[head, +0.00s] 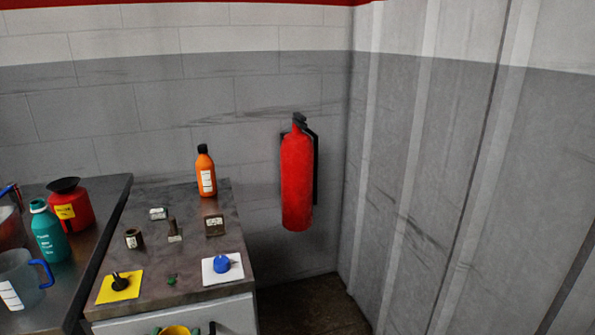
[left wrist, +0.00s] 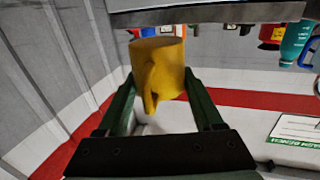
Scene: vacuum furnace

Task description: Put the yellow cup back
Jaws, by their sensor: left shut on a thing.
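The yellow cup (left wrist: 172,62) is held between the two dark green fingers of my left gripper (left wrist: 160,92) in the left wrist view, with its handle toward the camera. In the head view only the top of the cup (head: 176,330) shows at the bottom edge, with the green fingertips of my left gripper (head: 177,332) on both sides. The cup is in front of the cabinet with the metal top (head: 150,205); the rest of it is cut off. My right gripper is not in view.
The cabinet top bears an orange bottle (head: 206,172), a yellow square (head: 118,287) with a black item, a white square (head: 222,268) with a blue item, and small metal parts. A left table holds a teal bottle (head: 48,232) and a clear jug (head: 18,280). A red extinguisher (head: 297,180) hangs behind.

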